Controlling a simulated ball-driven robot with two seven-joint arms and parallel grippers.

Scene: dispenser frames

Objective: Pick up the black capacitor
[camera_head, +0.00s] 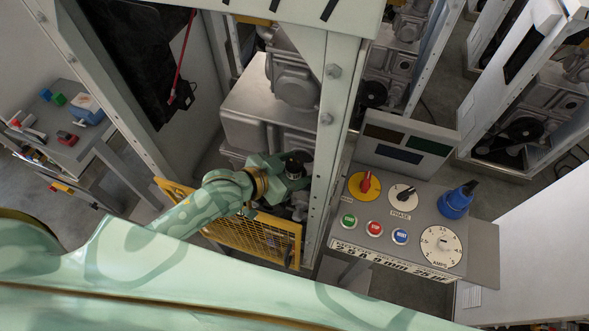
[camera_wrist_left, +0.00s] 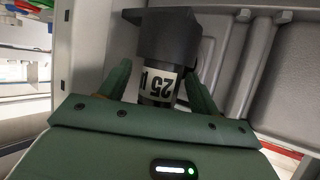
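The black capacitor (camera_wrist_left: 160,88) is a dark cylinder with a white label reading 25, seen upside down in the left wrist view. It stands between the two fingers of my left gripper (camera_wrist_left: 158,75), with a narrow gap seeming to show on each side. A wider dark block (camera_wrist_left: 165,35) is beyond it; I cannot tell whether it is part of the capacitor. In the head view my left gripper (camera_head: 294,172) reaches into the dispenser frame, with a small dark top of the capacitor (camera_head: 298,160) showing at it. My right gripper is not in view.
A pale frame post (camera_head: 327,150) stands right beside my left gripper. A yellow mesh guard (camera_head: 255,238) is below my arm. A control panel (camera_head: 475,270) with buttons, dials and a blue knobbed part (camera_head: 457,202) is to the right. A side table (camera_head: 75,150) with small parts stands far left.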

